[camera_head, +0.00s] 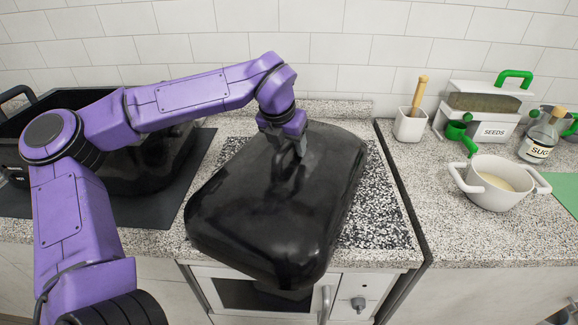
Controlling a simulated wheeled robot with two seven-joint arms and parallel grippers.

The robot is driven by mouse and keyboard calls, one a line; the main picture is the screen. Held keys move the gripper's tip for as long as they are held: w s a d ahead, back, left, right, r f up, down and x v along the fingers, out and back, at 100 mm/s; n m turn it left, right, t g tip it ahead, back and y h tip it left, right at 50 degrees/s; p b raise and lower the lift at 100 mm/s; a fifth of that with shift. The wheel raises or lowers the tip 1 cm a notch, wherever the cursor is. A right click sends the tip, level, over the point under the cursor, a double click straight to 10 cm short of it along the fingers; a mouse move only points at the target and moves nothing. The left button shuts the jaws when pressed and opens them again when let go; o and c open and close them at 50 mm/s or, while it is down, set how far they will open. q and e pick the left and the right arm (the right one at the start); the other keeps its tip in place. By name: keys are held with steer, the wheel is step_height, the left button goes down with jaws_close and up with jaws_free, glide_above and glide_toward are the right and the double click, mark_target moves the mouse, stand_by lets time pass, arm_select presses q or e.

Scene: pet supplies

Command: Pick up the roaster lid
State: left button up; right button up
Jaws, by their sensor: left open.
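The roaster lid (270,215) is a large, glossy black, rounded rectangular cover. It lies at a slant over the speckled cooktop area in the middle of the camera_head view, and its front end overhangs the counter edge above the oven. My left gripper (301,152) points down at the upper middle of the lid, and its fingers are open. I cannot tell whether the fingers touch the lid or its handle, as the wrist hides that spot. A black roaster pan (150,180) sits at the left, partly hidden behind my left arm. My right gripper is not in view.
On the right counter stand a white pot (497,190), a bottle (541,138), a seeds box (480,125) with green parts, and a white holder (410,126) with a wooden-handled tool. The oven (255,293) is below the lid. Counter in front of the pot is clear.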

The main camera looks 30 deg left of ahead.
arm_select(q)
steer(key=shift+f, duration=0.1)
steer(key=shift+c, duration=0.4)
jaws_close()
stand_by(1.2)
